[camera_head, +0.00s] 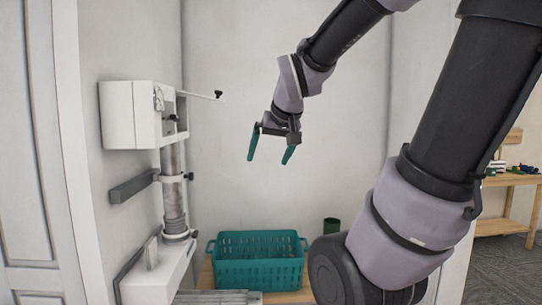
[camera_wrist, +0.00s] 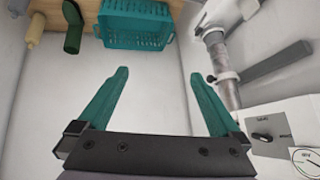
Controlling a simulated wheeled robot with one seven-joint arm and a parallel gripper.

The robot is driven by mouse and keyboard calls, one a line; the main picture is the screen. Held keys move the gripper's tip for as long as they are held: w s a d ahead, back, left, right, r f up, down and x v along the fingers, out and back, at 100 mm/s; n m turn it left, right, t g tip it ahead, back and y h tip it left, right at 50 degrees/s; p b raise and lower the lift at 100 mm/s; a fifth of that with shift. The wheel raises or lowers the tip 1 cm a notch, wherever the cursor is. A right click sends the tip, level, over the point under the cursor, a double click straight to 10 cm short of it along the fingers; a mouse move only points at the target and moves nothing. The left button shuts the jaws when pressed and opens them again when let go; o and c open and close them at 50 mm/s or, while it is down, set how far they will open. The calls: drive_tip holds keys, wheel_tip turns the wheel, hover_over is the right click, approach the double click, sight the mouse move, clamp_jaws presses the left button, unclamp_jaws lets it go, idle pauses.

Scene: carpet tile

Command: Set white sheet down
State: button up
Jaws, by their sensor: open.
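My gripper (camera_head: 269,158) is open and empty, high above the teal basket, with its teal fingers pointing down. In the wrist view its two fingers (camera_wrist: 159,73) stand wide apart with nothing between them. I cannot make out a white sheet for certain in either view. A small pale flat piece (camera_head: 151,252) stands on the white base of the wall apparatus at lower left; I cannot tell whether it is a sheet. Grey-white flat strips (camera_head: 215,297) lie at the bottom edge, partly cut off.
The teal basket (camera_head: 258,240) stands on a wooden surface below my gripper, with a dark green cup (camera_head: 331,226) to its right. A white wall apparatus (camera_head: 130,115) with a projecting rod is at left. A wooden table (camera_head: 510,181) is far right.

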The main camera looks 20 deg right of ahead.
drive_tip(key=s+a+r+m+g+y, duration=0.1)
drive_tip(key=s+a+y, duration=0.1)
drive_tip(key=s, duration=0.6)
drive_tip(key=shift+s+a+m, duration=0.3)
drive_tip(key=shift+s+a, duration=0.05)
drive_tip(key=shift+a, duration=0.35)
drive_tip(key=shift+r, duration=0.1)
